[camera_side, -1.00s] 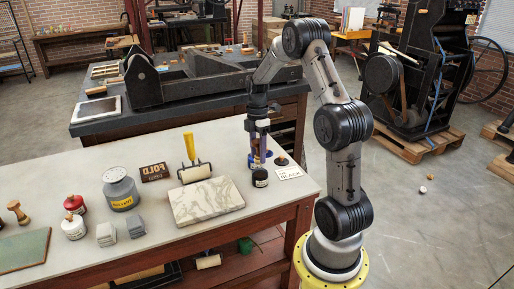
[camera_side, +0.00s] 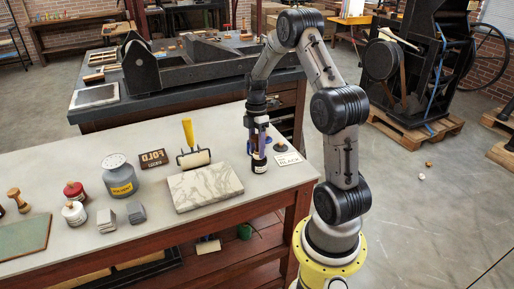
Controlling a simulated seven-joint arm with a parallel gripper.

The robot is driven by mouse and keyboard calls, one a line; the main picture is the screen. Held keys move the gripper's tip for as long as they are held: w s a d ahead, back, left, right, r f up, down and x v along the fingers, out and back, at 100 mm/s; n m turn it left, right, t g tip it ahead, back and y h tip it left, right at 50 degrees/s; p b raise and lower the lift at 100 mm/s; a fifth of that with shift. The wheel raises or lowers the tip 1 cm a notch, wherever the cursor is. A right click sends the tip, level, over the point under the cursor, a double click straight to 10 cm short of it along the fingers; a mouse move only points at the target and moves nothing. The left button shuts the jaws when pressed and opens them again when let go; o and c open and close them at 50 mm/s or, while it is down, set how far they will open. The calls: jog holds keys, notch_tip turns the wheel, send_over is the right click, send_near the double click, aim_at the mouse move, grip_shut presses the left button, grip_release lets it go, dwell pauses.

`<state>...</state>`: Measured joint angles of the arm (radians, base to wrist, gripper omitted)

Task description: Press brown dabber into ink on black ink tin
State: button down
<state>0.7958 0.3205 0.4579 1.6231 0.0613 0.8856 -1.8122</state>
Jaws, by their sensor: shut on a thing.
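My gripper (camera_side: 258,149) points down over the right end of the grey table. It is shut on a narrow upright thing, likely the brown dabber, mostly hidden by the fingers and by a dark bottle in front. A low, dark round tin, apparently the black ink tin (camera_side: 281,147), lies just right of the gripper, behind a white card reading BLACK (camera_side: 288,158). I cannot tell whether the held thing touches anything below it.
The dark bottle (camera_side: 259,164) stands right in front of the fingers. A bluish item (camera_side: 250,148) is partly hidden at their left. A marble slab (camera_side: 205,187), an ink roller (camera_side: 193,158) and a solvent can (camera_side: 120,178) stand to the left. The table's right edge is close.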

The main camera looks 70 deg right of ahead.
aim_at(257, 137)
jog(key=shift+f, duration=0.75)
dwell(1.7)
jog(key=shift+r, duration=3.6)
jog(key=shift+r, duration=0.4)
notch_tip(257, 137, up, 5)
jog(key=shift+f, duration=0.15)
jog(key=w+a+m+t, duration=0.1)
jog(key=w+a+m, duration=0.3)
jog(key=a, duration=0.5)
jog(key=w+a+m, duration=0.3)
jog(key=a, duration=0.6)
jog(key=w+a+m+t, duration=0.1)
jog(key=w+a+m, duration=0.3)
jog(key=a, duration=0.6)
jog(key=f, duration=1.4)
jog(key=shift+d, duration=0.3)
